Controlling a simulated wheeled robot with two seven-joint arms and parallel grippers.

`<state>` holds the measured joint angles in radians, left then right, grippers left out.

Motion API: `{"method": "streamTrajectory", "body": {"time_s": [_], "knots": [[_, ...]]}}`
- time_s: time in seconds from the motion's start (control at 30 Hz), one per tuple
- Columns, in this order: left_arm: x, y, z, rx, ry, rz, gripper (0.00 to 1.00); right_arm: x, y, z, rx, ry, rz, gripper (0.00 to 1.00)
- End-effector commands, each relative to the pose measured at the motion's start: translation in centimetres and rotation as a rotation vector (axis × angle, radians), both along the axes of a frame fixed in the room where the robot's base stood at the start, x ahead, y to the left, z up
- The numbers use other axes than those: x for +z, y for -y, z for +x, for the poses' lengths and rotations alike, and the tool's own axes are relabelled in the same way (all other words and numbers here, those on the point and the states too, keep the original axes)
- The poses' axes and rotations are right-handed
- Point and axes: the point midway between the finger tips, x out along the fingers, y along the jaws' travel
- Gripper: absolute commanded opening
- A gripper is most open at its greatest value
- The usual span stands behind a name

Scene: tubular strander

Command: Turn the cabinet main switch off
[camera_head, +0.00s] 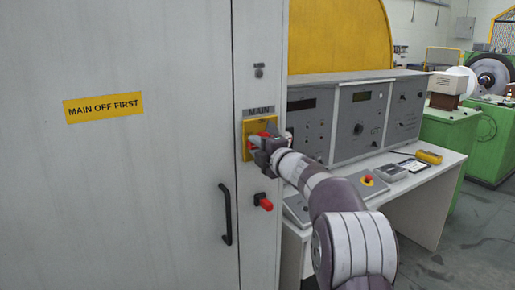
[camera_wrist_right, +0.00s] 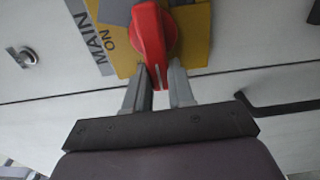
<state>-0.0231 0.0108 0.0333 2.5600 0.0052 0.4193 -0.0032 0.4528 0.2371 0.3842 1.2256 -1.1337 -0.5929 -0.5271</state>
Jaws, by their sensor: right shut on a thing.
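The cabinet main switch is a red rotary handle (camera_wrist_right: 151,38) on a yellow plate (camera_head: 248,130) under a MAIN label (camera_head: 259,112). The word ON shows on the plate beside the handle in the right wrist view. My right gripper (camera_head: 263,143) is at the switch, its fingers (camera_wrist_right: 159,85) shut on the narrow end of the red handle. In the head view the gripper covers much of the handle. My left gripper is in neither view.
The cabinet door (camera_head: 150,190) has a yellow MAIN OFF FIRST sign (camera_head: 104,108) and a black door handle (camera_head: 226,215). A control desk (camera_head: 350,127) stands to the right, beside my arm.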

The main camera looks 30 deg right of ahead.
Motion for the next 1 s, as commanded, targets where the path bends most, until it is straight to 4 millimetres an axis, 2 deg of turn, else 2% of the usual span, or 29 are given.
{"method": "streamTrajectory", "body": {"time_s": [0.17, 0.2, 0.27, 0.3, 0.57, 0.67, 0.77, 1.0], "knots": [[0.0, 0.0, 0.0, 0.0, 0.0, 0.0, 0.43, -0.3, 0.0, 0.0, 0.002, -0.005, -0.002, 0.0], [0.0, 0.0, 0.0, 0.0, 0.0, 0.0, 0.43, -0.3, 0.0, 0.0, 0.002, -0.006, -0.002, 0.27], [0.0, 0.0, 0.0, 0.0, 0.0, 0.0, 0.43, -0.3, 0.0, 0.0, 0.002, -0.005, -0.002, 0.46], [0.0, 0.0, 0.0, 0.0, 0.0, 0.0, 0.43, -0.3, 0.0, 0.0, 0.002, -0.005, -0.001, 0.49], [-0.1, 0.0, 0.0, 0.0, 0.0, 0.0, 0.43, -0.2, 0.0, -0.1, 0.001, -0.002, -0.001, 0.49], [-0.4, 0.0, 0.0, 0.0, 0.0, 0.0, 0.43, -0.3, 0.1, -0.8, 0.0, -0.002, 0.0, 0.49], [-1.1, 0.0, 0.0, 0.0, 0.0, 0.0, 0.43, -0.4, 0.3, -2.7, -0.002, -0.002, -0.001, 0.49], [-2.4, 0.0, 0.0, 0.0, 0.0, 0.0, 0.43, -0.4, 0.8, -9.0, -0.003, -0.002, -0.002, 0.49]]}}
